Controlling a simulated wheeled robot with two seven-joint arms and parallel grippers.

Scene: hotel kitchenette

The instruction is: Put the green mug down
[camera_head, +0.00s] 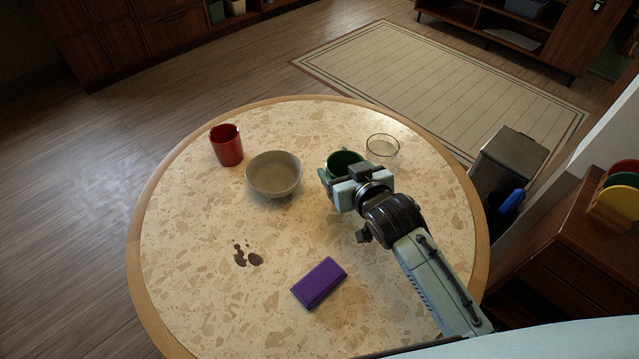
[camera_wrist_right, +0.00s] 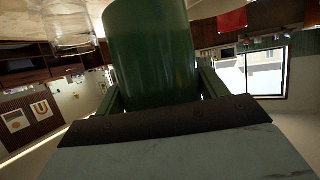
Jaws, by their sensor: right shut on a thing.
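The green mug (camera_head: 343,159) is at the right of the round table (camera_head: 200,290), partly hidden behind my right gripper (camera_head: 341,181). My right gripper is shut on the green mug. In the right wrist view the mug (camera_wrist_right: 152,50) stands large between the two fingers (camera_wrist_right: 160,95). I cannot tell from these views whether its base touches the table top. My left gripper is not in view.
A clear glass (camera_head: 382,148) stands just right of the mug, and a grey bowl (camera_head: 274,175) left of it. A red cup (camera_head: 227,146) stands farther left. A purple sponge-like block (camera_head: 319,283) and dark spills (camera_head: 247,256) lie nearer. The table's left front is clear.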

